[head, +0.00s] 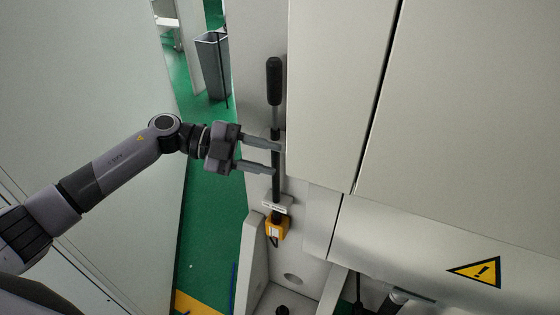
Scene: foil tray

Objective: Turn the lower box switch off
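A long dark lever with a thick black grip (274,82) stands upright along the side of a pale cabinet. Its rod runs down to a light grey bracket (276,204) and a yellow box (277,228) at the bottom. I cannot tell which part is the lower box switch, or whether it is on or off. My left gripper (278,158) reaches in from the left, with its two fingers apart, one above the other. Their tips overlap the rod below the grip; I cannot tell whether they touch it. My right gripper is not in view.
Pale cabinet panels (335,95) stand close to the right of the lever. A panel with a yellow warning triangle (477,271) is at the lower right. A grey bin (213,65) stands on green floor behind. A large pale panel (80,90) fills the left.

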